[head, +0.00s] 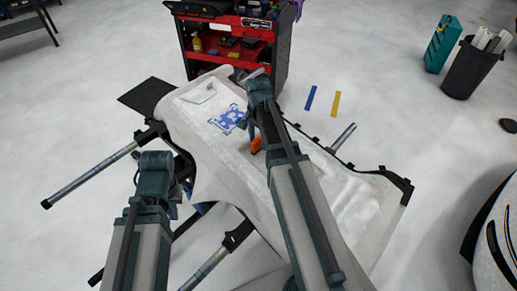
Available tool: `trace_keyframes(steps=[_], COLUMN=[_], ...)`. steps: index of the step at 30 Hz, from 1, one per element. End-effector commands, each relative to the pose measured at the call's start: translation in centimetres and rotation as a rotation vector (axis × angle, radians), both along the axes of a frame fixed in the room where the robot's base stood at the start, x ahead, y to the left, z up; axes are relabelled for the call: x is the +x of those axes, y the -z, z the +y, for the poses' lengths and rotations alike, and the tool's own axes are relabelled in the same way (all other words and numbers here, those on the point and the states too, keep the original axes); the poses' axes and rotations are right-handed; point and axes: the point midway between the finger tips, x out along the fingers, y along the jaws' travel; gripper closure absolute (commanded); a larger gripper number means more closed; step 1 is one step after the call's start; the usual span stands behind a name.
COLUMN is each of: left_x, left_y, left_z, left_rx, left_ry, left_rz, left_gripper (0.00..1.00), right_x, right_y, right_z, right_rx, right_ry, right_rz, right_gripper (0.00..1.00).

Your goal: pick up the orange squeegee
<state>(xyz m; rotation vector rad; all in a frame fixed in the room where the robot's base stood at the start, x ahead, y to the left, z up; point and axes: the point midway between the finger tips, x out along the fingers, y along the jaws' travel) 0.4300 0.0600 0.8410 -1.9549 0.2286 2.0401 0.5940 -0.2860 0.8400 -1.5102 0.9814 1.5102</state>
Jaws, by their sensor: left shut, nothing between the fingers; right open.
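The orange squeegee (256,144) lies on the pale, vinyl-draped panel (345,200), just right of a blue printed patch. My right arm hides part of it. My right gripper (252,131) is above the panel, pointing down close to the squeegee's far end. It is open, and its fingers are small and partly hidden behind the arm; I cannot tell whether they touch the squeegee. My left gripper (174,205) is low at the panel's left edge, away from the squeegee. It is shut and empty, and mostly hidden by its wrist.
The panel rests on a stand with black clamps and metal bars (90,182). A red and black tool cart (283,62) stands behind it. Blue and yellow strips (336,104) lie on the floor. A black bin (468,72) stands at the far right.

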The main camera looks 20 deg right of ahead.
Motion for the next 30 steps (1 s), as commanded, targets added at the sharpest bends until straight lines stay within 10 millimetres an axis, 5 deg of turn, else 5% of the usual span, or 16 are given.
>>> trace_keyframes(steps=[3,12,22,30], left_x=[-0.01,0.00,0.00,0.00], left_y=[1.82,1.75,1.75,1.75], left_z=[0.00,0.00,0.00,0.01], left_rx=[0.000,0.000,0.000,0.000], left_ry=[0.000,0.000,0.000,0.000], left_rz=[0.000,0.000,0.000,0.000], left_gripper=[1.00,1.00,1.00,1.00], right_x=[0.06,0.06,0.06,0.07], right_y=[1.82,1.75,1.75,1.75], right_z=[-0.04,-0.06,-0.06,-0.06], right_rx=[0.000,0.000,0.000,0.000], right_ry=[0.000,0.000,0.000,0.000], right_rz=[0.000,0.000,0.000,0.000], right_gripper=[0.40,0.42,1.00,1.00])
